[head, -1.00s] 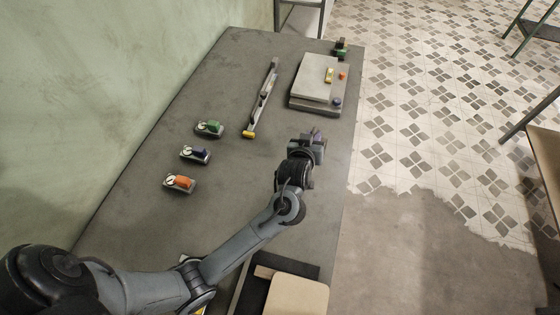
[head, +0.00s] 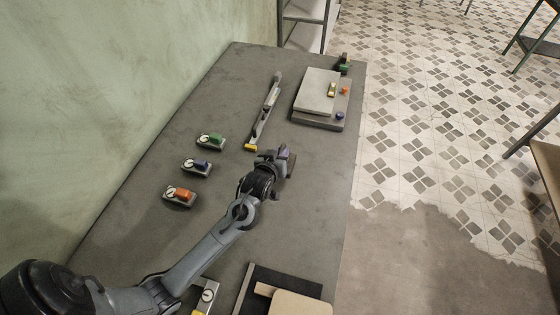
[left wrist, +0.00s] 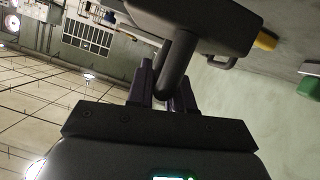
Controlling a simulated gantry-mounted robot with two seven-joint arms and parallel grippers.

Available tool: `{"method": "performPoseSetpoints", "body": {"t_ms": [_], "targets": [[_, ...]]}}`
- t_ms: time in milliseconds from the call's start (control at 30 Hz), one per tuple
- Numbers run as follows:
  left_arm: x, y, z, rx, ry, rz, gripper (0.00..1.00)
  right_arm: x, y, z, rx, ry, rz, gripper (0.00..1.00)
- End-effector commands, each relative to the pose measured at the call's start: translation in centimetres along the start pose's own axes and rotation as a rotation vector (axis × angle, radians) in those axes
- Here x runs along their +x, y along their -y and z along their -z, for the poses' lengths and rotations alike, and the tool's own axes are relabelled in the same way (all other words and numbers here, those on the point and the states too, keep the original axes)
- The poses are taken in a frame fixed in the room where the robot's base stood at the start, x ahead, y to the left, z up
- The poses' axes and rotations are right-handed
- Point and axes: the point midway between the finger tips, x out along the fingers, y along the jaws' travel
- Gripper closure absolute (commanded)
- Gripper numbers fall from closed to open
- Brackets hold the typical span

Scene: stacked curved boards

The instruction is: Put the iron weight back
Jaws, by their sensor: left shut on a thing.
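My left gripper (head: 280,163) is over the middle of the dark grey table, right of the coloured blocks. In the left wrist view its two fingers (left wrist: 163,88) are shut on the curved dark handle of a heavy-looking dark block, which I take to be the iron weight (left wrist: 195,20). The block's body lies beyond the fingertips and is cut off by the top edge. In the head view the gripper largely hides it, and I cannot tell its height above the table. My right gripper is not in view.
A grey slab stack (head: 318,92) with small coloured pieces stands at the back right. A long grey tool (head: 265,110) with a yellow end lies left of it. Orange (head: 180,194), blue (head: 197,166) and green (head: 210,140) blocks line the left. A beige board (head: 300,304) is in front.

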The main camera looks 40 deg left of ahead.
Motion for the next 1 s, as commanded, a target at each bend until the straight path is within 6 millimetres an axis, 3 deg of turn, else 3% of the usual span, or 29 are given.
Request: {"method": "performPoseSetpoints", "body": {"t_ms": [167,500,967,1000], "targets": [[0.1,0.2,-0.1,-0.002,-0.006,-0.002,1.00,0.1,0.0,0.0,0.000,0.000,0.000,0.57],[1.4,0.8,-3.1,-0.001,-0.006,-0.002,1.00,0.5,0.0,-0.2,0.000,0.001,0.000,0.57],[1.6,0.9,-3.6,-0.002,-0.007,-0.002,1.00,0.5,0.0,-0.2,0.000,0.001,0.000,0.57],[1.6,1.0,-3.9,0.000,0.000,0.000,0.73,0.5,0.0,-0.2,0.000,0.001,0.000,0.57]]}}
